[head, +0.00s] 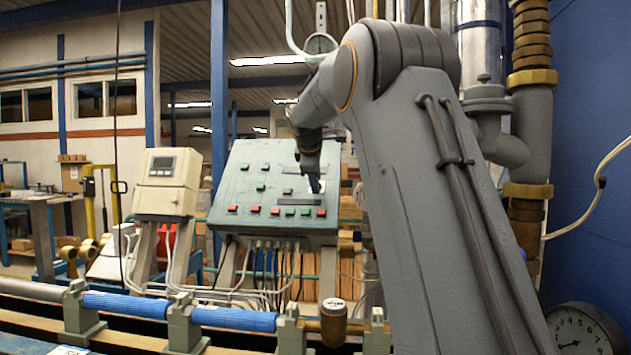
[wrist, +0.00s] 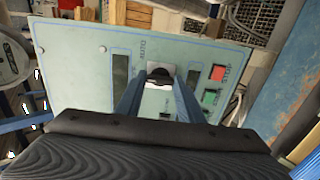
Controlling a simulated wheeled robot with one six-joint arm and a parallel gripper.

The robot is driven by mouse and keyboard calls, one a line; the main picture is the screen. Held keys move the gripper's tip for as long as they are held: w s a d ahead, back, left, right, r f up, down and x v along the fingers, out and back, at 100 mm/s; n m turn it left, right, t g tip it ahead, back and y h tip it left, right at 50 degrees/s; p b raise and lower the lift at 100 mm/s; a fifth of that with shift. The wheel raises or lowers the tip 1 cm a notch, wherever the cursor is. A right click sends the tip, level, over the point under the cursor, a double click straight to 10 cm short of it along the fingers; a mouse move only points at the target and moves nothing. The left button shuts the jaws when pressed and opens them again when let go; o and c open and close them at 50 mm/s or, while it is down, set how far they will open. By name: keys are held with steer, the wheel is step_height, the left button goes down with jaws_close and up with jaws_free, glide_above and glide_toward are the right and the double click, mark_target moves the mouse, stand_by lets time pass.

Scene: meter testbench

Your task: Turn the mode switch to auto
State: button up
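The mode switch (wrist: 160,76) is a dark knob on a pale square plate, set in the green control panel (wrist: 80,72). The word AUTO is printed above and to its left in the wrist view. My gripper (wrist: 159,85) has its two blue fingers apart, one on each side of the knob. They look open around it; whether they touch it I cannot tell. In the head view my gripper (head: 314,183) is at the right part of the sloped panel (head: 240,190), and the switch is hard to make out behind it.
Red and green buttons sit close by, a red button (wrist: 218,73) and a green button (wrist: 210,97) right of the switch in the wrist view. A beige meter (head: 167,182) stands left of the panel. Blue pipes (head: 235,319) run in front. A round gauge (wrist: 12,58) is at the left edge.

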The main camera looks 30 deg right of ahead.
steer(key=shift+c, duration=0.3)
steer(key=m+b, duration=0.1)
steer(key=m, duration=0.3)
steer(key=shift+m, duration=0.3)
steer(key=m+b, duration=0.1)
steer(key=m, duration=0.3)
steer(key=shift+m, duration=0.3)
steer(key=o, duration=1.1)
steer(key=shift+c, duration=0.2)
